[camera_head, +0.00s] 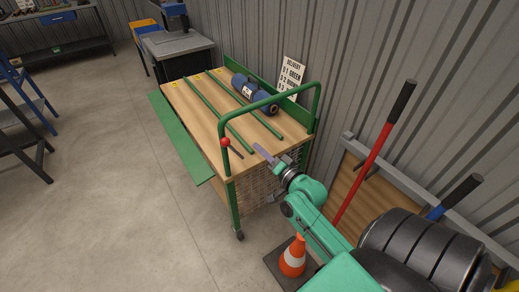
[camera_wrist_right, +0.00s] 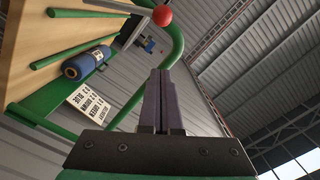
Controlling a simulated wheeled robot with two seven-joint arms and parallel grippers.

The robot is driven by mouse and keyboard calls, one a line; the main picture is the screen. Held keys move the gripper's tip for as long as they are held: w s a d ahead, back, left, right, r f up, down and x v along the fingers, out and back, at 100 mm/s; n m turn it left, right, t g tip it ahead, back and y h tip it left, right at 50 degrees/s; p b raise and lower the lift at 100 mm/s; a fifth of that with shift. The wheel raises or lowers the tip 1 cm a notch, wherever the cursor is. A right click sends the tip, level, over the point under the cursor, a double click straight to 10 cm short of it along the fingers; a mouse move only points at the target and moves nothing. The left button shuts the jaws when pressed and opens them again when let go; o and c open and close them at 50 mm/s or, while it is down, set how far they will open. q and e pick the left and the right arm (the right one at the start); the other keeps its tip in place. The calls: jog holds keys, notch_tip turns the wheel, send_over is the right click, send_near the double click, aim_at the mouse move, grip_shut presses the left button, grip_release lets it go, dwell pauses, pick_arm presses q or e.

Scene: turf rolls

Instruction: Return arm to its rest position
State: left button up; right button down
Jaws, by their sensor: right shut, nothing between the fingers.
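My right arm (camera_head: 320,230) is green and reaches from the lower right toward the near end of a wooden-topped cart. My right gripper (camera_head: 262,150) is at the cart's near end, by the green handle rail. In the right wrist view its two dark fingers (camera_wrist_right: 161,100) are together with nothing between them. One blue roll also shows in the right wrist view (camera_wrist_right: 85,64). My left gripper is not in view.
An orange cone (camera_head: 293,258) stands below my right arm. Red and blue long-handled tools (camera_head: 365,165) lean by the corrugated wall. Open concrete floor (camera_head: 110,190) lies to the left.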

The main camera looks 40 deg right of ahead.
jog(key=s+a+f+n+g, duration=0.15)
jog(key=s+f+g, duration=0.3)
jog(key=f, duration=0.95)
jog(key=s+f+n+g, duration=0.3)
jog(key=s+f, duration=0.2)
jog(key=f, duration=0.9)
jog(key=s+a+f+n+g, duration=0.2)
jog(key=s+f+n+g, duration=0.2)
jog(key=s+f, duration=0.5)
jog(key=s+a+f+n+g, duration=0.2)
jog(key=s+f+n+g, duration=0.3)
jog(key=s+f, duration=0.5)
jog(key=s, duration=0.9)
jog(key=shift+f, duration=0.15)
jog(key=shift+w, duration=0.1)
